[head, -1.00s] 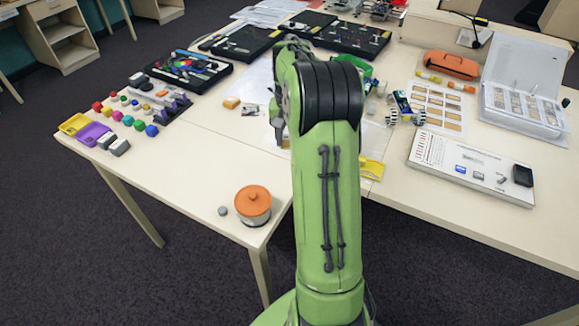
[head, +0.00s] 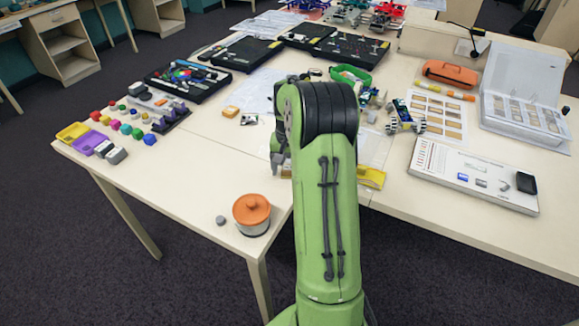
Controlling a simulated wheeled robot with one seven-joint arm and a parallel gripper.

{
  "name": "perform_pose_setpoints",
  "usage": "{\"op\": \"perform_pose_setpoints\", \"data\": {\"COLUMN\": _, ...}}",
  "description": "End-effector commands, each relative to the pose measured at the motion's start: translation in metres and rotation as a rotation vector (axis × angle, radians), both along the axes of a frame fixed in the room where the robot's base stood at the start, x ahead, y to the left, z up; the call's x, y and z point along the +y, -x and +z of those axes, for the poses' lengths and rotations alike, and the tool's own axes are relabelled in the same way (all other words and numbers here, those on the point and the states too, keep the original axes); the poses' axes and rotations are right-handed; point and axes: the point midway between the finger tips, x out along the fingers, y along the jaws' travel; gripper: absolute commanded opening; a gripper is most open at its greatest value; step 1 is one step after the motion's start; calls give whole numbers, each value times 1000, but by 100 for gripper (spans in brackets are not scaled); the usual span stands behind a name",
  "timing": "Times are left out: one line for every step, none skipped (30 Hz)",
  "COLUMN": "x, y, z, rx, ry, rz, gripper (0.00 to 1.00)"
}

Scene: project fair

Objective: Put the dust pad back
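I cannot pick out the dust pad for certain. A small black block (head: 525,183) sits at the right end of a flat white case (head: 470,172) on the right table, beside several small items on its lid. My green arm covers the middle of the head view. A grey part of what looks like my gripper (head: 278,160) shows low over the table, left of the arm's dark elbow. Its fingers are mostly hidden, so I cannot see whether they are open or hold anything.
An orange-lidded pot (head: 252,213) stands near the front edge with a small grey disc (head: 220,220) beside it. A yellow item (head: 371,177) lies right of my arm. Coloured pieces and black trays fill the left and back. The left table's front middle is clear.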

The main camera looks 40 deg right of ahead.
Motion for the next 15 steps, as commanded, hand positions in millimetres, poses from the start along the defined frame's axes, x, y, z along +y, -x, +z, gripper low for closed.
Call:
{"op": "perform_pose_setpoints", "data": {"x": 0, "y": 0, "z": 0, "rx": 0, "ry": 0, "rz": 0, "gripper": 73}}
{"op": "perform_pose_setpoints", "data": {"x": 0, "y": 0, "z": 0, "rx": 0, "ry": 0, "rz": 0, "gripper": 73}}
{"op": "perform_pose_setpoints", "data": {"x": 0, "y": 0, "z": 0, "rx": 0, "ry": 0, "rz": 0, "gripper": 73}}
{"op": "perform_pose_setpoints", "data": {"x": 0, "y": 0, "z": 0, "rx": 0, "ry": 0, "rz": 0, "gripper": 73}}
{"op": "perform_pose_setpoints", "data": {"x": 0, "y": 0, "z": 0, "rx": 0, "ry": 0, "rz": 0, "gripper": 73}}
{"op": "perform_pose_setpoints", "data": {"x": 0, "y": 0, "z": 1, "rx": 0, "ry": 0, "rz": 0, "gripper": 73}}
{"op": "perform_pose_setpoints", "data": {"x": 0, "y": 0, "z": 3, "rx": -1, "ry": 1, "rz": 0, "gripper": 73}}
{"op": "perform_pose_setpoints", "data": {"x": 0, "y": 0, "z": 6, "rx": -1, "ry": 1, "rz": 0, "gripper": 73}}
{"op": "perform_pose_setpoints", "data": {"x": 0, "y": 0, "z": 11, "rx": -1, "ry": 1, "rz": 0, "gripper": 73}}
{"op": "perform_pose_setpoints", "data": {"x": 0, "y": 0, "z": 17, "rx": -2, "ry": 2, "rz": 0, "gripper": 73}}
{"op": "perform_pose_setpoints", "data": {"x": 0, "y": -1, "z": 24, "rx": -4, "ry": 3, "rz": 0, "gripper": 73}}
{"op": "perform_pose_setpoints", "data": {"x": 0, "y": -1, "z": 34, "rx": -4, "ry": 3, "rz": 0, "gripper": 73}}
{"op": "perform_pose_setpoints", "data": {"x": 0, "y": -1, "z": 43, "rx": -4, "ry": 3, "rz": 0, "gripper": 73}}
{"op": "perform_pose_setpoints", "data": {"x": -1, "y": -1, "z": 52, "rx": -5, "ry": 4, "rz": 0, "gripper": 73}}
{"op": "perform_pose_setpoints", "data": {"x": -1, "y": -1, "z": 64, "rx": -5, "ry": 4, "rz": 0, "gripper": 73}}
